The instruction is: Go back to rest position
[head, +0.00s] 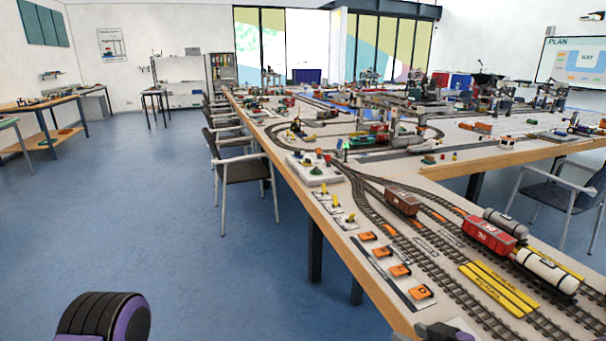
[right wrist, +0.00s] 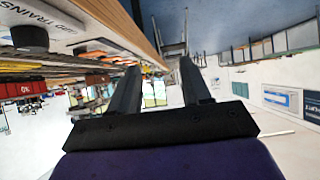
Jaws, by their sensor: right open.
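My right gripper (head: 440,331) shows only in part at the bottom edge of the head view, dark with some purple, by the near edge of the layout table (head: 330,230). In the right wrist view my right gripper (right wrist: 158,78) has its two dark fingers wide apart with nothing between them. The table's wooden edge runs past on the left of that view, beside the fingers and apart from them as far as I can tell. A black and purple part of my own arm shows at the lower left of the head view. My left gripper is not seen.
Tracks on the table carry a brown wagon (head: 403,201), a red wagon (head: 489,236) and a white tank wagon (head: 546,270). Orange blocks (head: 400,270) lie near the edge. A chair (head: 243,172) stands at the table's left side. The blue floor (head: 150,220) at left is clear.

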